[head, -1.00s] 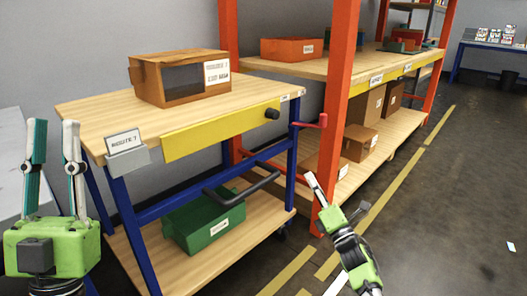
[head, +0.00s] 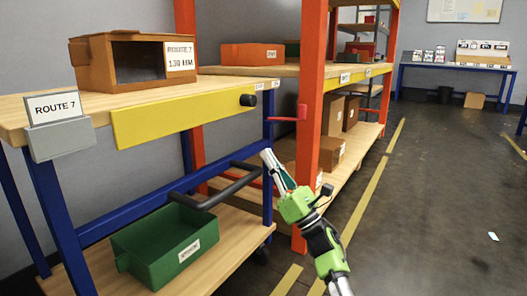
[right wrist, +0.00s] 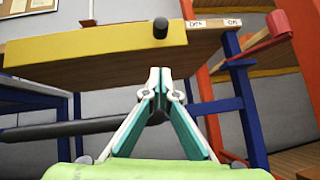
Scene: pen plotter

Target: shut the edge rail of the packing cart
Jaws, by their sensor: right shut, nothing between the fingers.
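The packing cart (head: 60,110) has a wooden top and a blue frame. Its yellow edge rail (head: 175,119) runs along the front edge, with a black knob (head: 248,100) near its right end. The rail (right wrist: 95,45) and knob (right wrist: 160,28) also show in the right wrist view, where bare edge with two small labels (right wrist: 214,23) continues right of the rail. My right gripper (head: 268,156) is shut and empty, below the knob and apart from it. In the right wrist view its fingertips (right wrist: 160,74) meet below the knob. My left gripper is out of view.
A cardboard box (head: 110,62) and a ROUTE 7 sign (head: 56,107) are on the cart top. A green bin (head: 165,245) sits on the lower shelf. A dark handle bar (head: 215,190) and an orange rack post (head: 311,120) are near my right gripper.

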